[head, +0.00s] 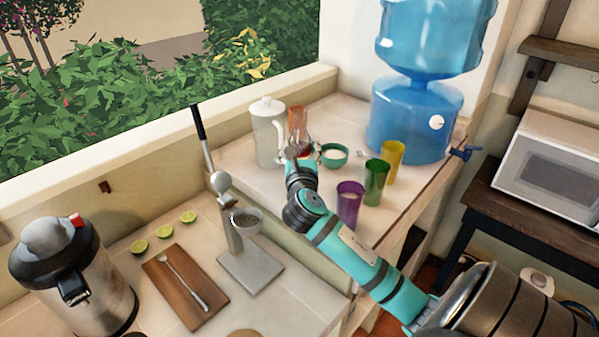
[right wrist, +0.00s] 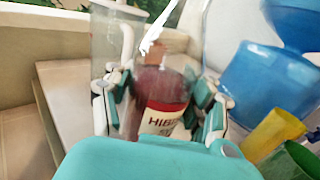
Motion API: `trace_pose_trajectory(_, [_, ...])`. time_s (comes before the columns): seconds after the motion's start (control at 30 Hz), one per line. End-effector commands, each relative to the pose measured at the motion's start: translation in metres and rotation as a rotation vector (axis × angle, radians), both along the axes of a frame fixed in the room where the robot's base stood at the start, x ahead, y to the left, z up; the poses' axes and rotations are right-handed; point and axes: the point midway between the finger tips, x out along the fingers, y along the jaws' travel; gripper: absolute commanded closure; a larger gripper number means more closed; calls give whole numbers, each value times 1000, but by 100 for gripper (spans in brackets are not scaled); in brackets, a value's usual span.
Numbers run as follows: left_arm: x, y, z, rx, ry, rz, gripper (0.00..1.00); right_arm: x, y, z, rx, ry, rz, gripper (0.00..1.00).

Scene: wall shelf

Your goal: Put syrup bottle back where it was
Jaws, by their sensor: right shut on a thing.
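The syrup bottle (head: 297,122) is a reddish bottle with a clear upper part, on or just above the tiled shelf. In the right wrist view the bottle (right wrist: 163,97) has a red and white label with dark letters and stands between both fingers. My right gripper (head: 299,152) is shut on it; the right wrist view shows the fingers (right wrist: 168,108) on either side. Whether the bottle's base touches the shelf is hidden by the gripper. My left gripper is not in view.
A white pitcher (head: 268,137) stands close left of the bottle. A green bowl (head: 334,155) is close right. Purple (head: 349,203), green (head: 376,182) and yellow (head: 393,160) cups stand nearer the edge. A blue water dispenser (head: 411,120) is at the right.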

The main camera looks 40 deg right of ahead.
Motion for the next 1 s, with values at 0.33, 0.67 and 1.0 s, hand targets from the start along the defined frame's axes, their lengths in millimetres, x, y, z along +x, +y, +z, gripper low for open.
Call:
trace_pose_trajectory(0.33, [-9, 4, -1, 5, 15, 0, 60, 0, 0, -36, -1, 1, 0, 100])
trace_pose_trajectory(0.67, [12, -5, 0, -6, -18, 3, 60, 0, 0, -55, -3, -4, 1, 100])
trace_pose_trajectory(1.0, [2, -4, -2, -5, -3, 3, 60, 0, 0, -59, -1, -1, 1, 41])
